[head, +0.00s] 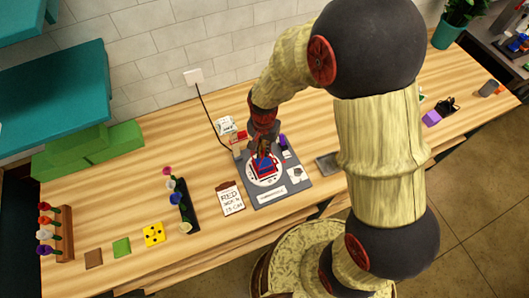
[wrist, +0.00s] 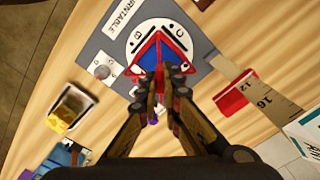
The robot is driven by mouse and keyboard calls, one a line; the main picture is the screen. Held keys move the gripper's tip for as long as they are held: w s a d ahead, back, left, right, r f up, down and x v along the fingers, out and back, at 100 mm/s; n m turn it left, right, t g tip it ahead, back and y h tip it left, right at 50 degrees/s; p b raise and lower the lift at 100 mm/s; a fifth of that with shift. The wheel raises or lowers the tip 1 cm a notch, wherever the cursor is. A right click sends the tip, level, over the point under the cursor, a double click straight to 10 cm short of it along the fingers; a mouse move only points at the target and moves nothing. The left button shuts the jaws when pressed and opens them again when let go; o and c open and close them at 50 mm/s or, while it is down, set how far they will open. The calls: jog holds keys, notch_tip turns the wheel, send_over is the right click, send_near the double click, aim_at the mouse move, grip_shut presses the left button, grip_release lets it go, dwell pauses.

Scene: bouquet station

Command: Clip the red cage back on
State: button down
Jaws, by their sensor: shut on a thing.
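The red cage (wrist: 181,62) is a thin red frame over a blue piece (wrist: 148,55) on the white disc (wrist: 134,36) of the turntable. My gripper (wrist: 166,80) is shut on the cage's near red bar, at the disc's edge. The disc bears the letters B and C. In the head view the red cage (head: 265,172) shows above the white disc (head: 252,180), with my gripper (head: 264,146) pointing down at its back. Whether the cage is seated or just above the disc cannot be told.
The grey turntable board (head: 262,198) has a round knob (wrist: 101,68). A note card (head: 230,198) and flower rack (head: 187,208) lie left. The counter between card and rack is clear.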

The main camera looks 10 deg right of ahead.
jog(key=shift+a+f+b, duration=0.1)
jog(key=shift+f+b, duration=0.4)
jog(key=shift+f, duration=0.2)
jog(key=shift+f+b, duration=0.9)
jog(key=shift+f, duration=0.55)
jog(key=shift+f, duration=0.15)
dwell(0.4)
jog(key=c, duration=2)
grip_release()
jog(key=o, duration=0.4)
jog(key=shift+o, duration=0.9)
